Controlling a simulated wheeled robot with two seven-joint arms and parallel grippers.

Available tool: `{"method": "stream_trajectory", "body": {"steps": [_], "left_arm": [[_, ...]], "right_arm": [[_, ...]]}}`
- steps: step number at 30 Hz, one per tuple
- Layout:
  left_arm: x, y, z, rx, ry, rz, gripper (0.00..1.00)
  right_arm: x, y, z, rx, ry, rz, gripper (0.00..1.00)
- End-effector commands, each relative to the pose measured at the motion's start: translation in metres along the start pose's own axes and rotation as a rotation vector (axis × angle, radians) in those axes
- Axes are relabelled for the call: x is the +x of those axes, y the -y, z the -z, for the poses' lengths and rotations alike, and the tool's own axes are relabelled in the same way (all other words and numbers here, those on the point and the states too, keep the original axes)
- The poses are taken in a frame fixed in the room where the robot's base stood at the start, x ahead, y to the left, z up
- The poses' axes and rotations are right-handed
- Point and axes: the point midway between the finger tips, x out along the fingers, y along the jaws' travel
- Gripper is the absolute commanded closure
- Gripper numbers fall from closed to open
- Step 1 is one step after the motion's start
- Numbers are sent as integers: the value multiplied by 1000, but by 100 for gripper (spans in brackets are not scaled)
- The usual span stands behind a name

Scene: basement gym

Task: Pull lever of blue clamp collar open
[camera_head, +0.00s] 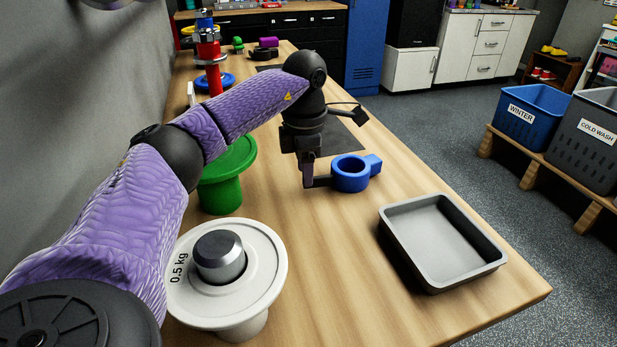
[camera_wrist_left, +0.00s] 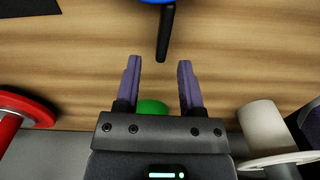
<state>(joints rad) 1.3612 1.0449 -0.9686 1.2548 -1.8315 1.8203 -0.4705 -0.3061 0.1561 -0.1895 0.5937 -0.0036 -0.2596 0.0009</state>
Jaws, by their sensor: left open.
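The blue clamp collar (camera_head: 352,174) lies on the wooden table, a ring with a blue block on its right side. Its dark lever (camera_head: 320,181) sticks out to the left, toward my left gripper (camera_head: 307,182). In the left wrist view the collar's blue edge (camera_wrist_left: 157,2) shows at the top. The lever (camera_wrist_left: 166,33) points down from it, and its end lies between the tips of my left gripper (camera_wrist_left: 159,62). The fingers are open with a gap on each side of the lever. My right gripper is not in view.
A grey tray (camera_head: 441,240) stands right of the collar near the table edge. A green stand (camera_head: 222,188) and a white 0.5 kg weight (camera_head: 264,285) stand to the left. A dark mat (camera_head: 345,142) lies behind the collar. The table (camera_head: 325,270) in front is clear.

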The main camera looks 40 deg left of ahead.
Motion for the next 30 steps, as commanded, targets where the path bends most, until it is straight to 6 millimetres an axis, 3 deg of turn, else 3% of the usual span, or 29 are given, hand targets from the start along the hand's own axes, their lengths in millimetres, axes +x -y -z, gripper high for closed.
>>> {"method": "stream_trajectory", "body": {"steps": [3, 12, 19, 26, 30], "left_arm": [[16, 0, 0, 0, -1, 2, 50], [17, 0, 0, 0, 2, 0, 52], [17, 0, 0, 1, 2, 0, 100], [17, 0, -1, 1, 2, 1, 100], [9, 3, 0, -50, 3, 1, 100]], "right_arm": [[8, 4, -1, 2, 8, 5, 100], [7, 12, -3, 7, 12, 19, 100], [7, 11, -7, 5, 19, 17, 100], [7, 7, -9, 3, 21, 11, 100], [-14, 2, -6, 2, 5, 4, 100]]}}
